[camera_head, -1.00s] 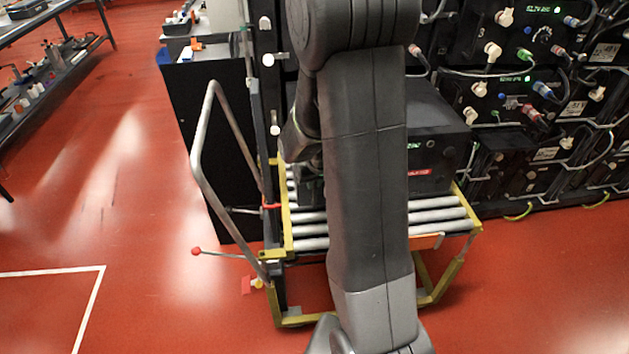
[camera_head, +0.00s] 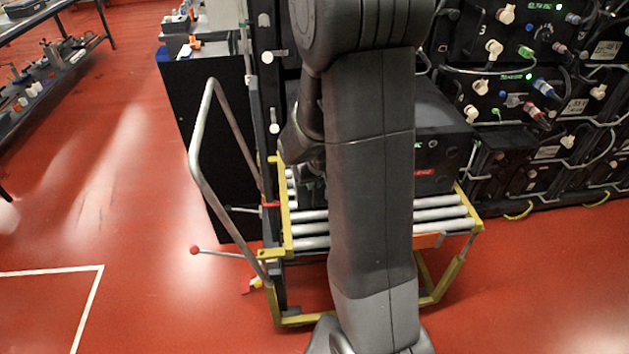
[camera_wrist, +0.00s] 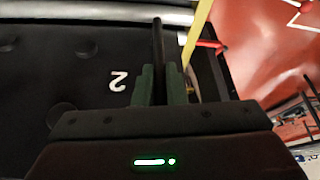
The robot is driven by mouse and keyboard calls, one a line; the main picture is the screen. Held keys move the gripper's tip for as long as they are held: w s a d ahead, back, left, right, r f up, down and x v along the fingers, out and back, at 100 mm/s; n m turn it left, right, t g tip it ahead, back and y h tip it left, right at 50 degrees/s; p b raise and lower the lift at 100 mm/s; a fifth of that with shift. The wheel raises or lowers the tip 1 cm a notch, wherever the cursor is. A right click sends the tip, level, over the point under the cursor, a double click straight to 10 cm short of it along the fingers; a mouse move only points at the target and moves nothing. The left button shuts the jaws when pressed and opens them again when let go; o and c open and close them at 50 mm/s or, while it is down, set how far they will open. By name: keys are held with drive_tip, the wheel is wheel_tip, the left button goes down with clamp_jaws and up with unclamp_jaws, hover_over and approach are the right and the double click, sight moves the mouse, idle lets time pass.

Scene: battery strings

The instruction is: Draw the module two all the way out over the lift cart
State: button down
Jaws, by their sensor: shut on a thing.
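Module two is a black box (camera_head: 440,135) with a red label on its side. It lies on the lift cart's rollers in the head view, partly hidden by my arm. In the wrist view its black face (camera_wrist: 55,75) carries a white "2". My gripper (camera_wrist: 159,75) has green-padded fingers shut on the module's dark handle bar (camera_wrist: 157,35). In the head view my gripper is hidden behind my arm. The lift cart (camera_head: 466,208) has a yellow frame, with bare rollers visible in front of the module. I cannot tell whether the module's far end is clear of the rack.
The battery rack (camera_head: 510,150), with cables and connectors, stands behind and right of the cart. The cart's grey push handle (camera_head: 196,140) and a red-knobbed lever (camera_head: 195,250) stick out left. A workbench (camera_head: 45,85) is far left. Red floor is open at left and front.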

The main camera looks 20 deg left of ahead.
drive_tip(key=c, duration=1.5)
unclamp_jaws()
drive_tip(key=shift+s+d, duration=0.25)
drive_tip(key=shift+s, duration=0.2)
drive_tip(key=shift+w, duration=0.15)
drive_tip(key=v, duration=1.3)
drive_tip(key=shift+r+p, duration=0.4)
drive_tip(key=x, duration=1.3)
drive_tip(key=shift+w+a+f+b, duration=0.1)
drive_tip(key=shift+f+b, duration=0.25)
drive_tip(key=shift+f, duration=0.05)
drive_tip(key=shift+r, duration=0.1)
